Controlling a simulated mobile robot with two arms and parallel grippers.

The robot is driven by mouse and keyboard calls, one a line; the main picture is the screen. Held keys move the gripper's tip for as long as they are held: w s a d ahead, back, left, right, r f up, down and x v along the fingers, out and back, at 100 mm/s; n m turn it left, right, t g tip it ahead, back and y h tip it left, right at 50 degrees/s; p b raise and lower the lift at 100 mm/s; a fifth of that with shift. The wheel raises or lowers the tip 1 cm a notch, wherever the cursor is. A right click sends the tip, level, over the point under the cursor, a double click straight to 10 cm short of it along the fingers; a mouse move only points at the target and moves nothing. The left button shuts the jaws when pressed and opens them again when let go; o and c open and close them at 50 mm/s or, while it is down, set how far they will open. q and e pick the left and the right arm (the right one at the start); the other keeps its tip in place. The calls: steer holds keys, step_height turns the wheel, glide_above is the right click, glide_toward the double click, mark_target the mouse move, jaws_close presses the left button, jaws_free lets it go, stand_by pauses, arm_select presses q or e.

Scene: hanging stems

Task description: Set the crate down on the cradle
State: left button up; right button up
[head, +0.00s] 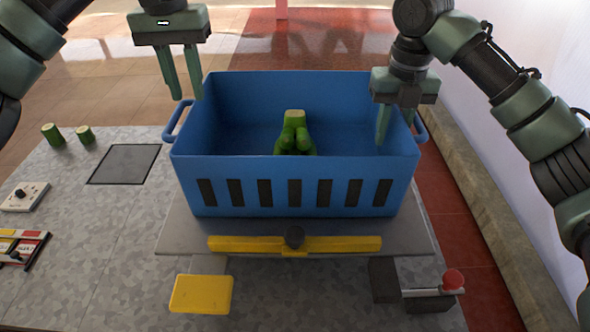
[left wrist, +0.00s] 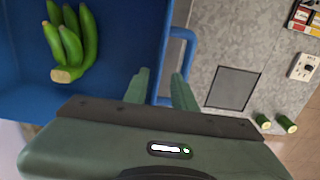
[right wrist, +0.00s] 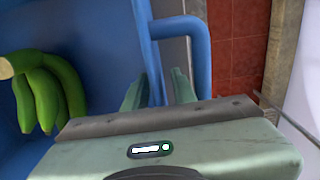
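The blue crate (head: 293,184) stands level on a grey plate (head: 190,238) with a yellow front bar (head: 343,244); this looks like the cradle. The crate's underside is hidden. Green bananas (head: 292,137) lie in the crate, also visible in the left wrist view (left wrist: 70,40) and right wrist view (right wrist: 45,90). My left gripper (head: 182,84) is open and empty above the crate's left handle (head: 177,122). My right gripper (head: 395,125) is open by the right wall, its fingers apart near the right handle (right wrist: 200,55). Neither gripper visibly closes on a handle.
A yellow pad (head: 201,294) and a red-knobbed lever (head: 450,283) are in front of the plate. Cut green stem pieces (head: 68,135), a dark square (head: 124,164) and a dial box (head: 23,196) are at left. A ledge and white wall (head: 520,90) bound the right side.

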arm_select(q)
step_height(320, 180, up, 2)
steer(key=shift+r, duration=0.45)
arm_select(e)
steer(key=shift+r, duration=0.3)
step_height(320, 180, up, 11)
steer(key=shift+r, duration=0.2)
